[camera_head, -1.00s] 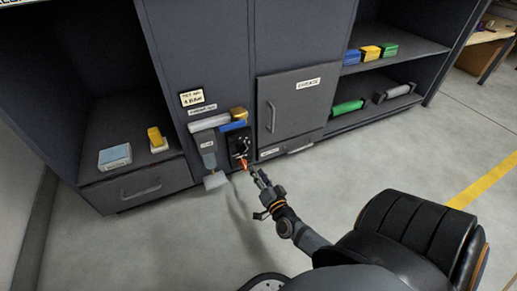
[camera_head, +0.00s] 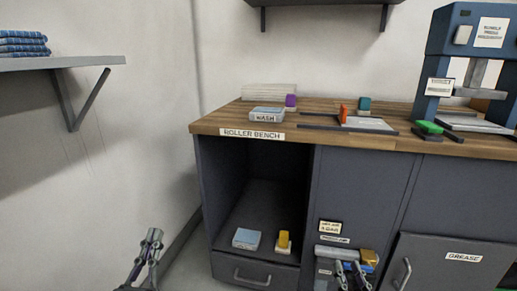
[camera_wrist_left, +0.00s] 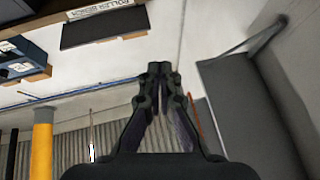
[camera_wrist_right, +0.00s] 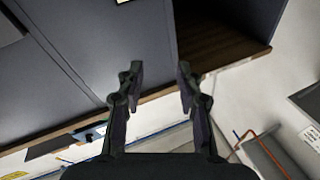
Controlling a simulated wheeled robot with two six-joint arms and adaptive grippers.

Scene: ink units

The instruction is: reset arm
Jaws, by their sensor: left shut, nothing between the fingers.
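My left gripper (camera_head: 152,240) is low in the head view, in front of the pale wall and left of the bench. Its fingers are together and empty in the left wrist view (camera_wrist_left: 158,72). My right gripper (camera_head: 352,268) is at the bottom of the head view, in front of the cabinet panel with the small labels. In the right wrist view (camera_wrist_right: 158,75) its fingertips are apart with nothing between them.
The wooden bench top (camera_head: 230,121) carries a wash box (camera_head: 267,115), coloured blocks and a blue press (camera_head: 436,50). A box (camera_head: 246,239) and a yellow item (camera_head: 284,241) sit in the open bay. A wall shelf (camera_head: 60,62) is at upper left.

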